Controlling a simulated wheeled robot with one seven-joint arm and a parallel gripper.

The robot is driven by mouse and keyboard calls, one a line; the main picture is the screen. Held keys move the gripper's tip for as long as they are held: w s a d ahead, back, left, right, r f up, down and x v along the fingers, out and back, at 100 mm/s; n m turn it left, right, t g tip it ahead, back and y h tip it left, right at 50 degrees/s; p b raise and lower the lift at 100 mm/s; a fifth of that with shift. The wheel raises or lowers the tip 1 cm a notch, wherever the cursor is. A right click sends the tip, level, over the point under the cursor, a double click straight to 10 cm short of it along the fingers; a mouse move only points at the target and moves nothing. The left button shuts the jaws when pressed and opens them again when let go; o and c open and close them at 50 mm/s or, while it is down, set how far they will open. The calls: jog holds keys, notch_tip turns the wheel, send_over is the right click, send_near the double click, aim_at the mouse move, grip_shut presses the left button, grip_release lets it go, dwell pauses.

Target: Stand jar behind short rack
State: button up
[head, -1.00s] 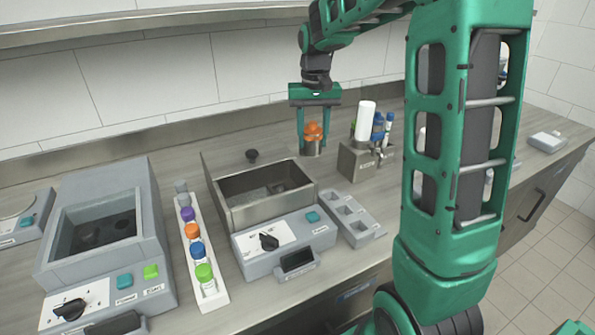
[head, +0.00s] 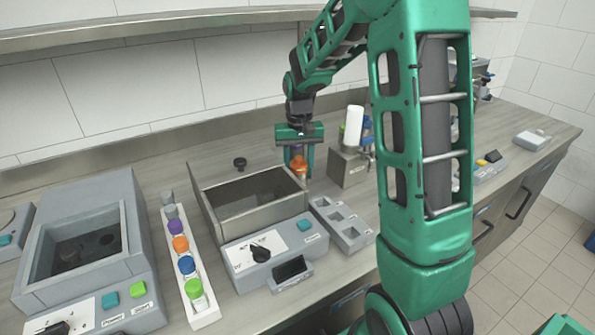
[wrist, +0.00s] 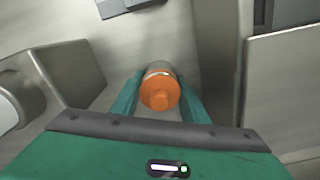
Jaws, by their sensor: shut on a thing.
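A jar with an orange lid (head: 298,163) is between the fingers of my gripper (head: 299,170), which is shut on it. In the wrist view the jar (wrist: 160,88) sits between both fingertips, lid toward the camera. In the head view it is just beyond the right side of the metal bath, low near the counter; I cannot tell whether its base touches. The short grey rack (head: 355,238) with square wells stands in front of the jar, right of the bath. Its wells look empty.
The open metal bath (head: 225,224) is left of the jar. A metal holder (head: 344,170) with a white bottle (head: 353,127) stands to the right. A long white rack (head: 205,314) with several colour-capped vials is further left. A small strip of counter lies between bath and holder.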

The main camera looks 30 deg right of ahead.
jog(key=shift+f, duration=0.15)
jog(key=o, duration=1.2)
jog(key=shift+c, duration=0.2)
notch_tip(320, 180, up, 12)
jog(key=shift+r, duration=0.15)
jog(key=s+d+f+m, duration=0.1)
jog(key=s+f, duration=0.1)
jog(key=s, duration=1.4)
jog(key=s+d+f, duration=0.1)
jog(key=s+f, duration=0.2)
jog(key=s, duration=1.3)
jog(key=shift+s+d+m, duration=0.2)
jog(key=shift+s+m, duration=0.2)
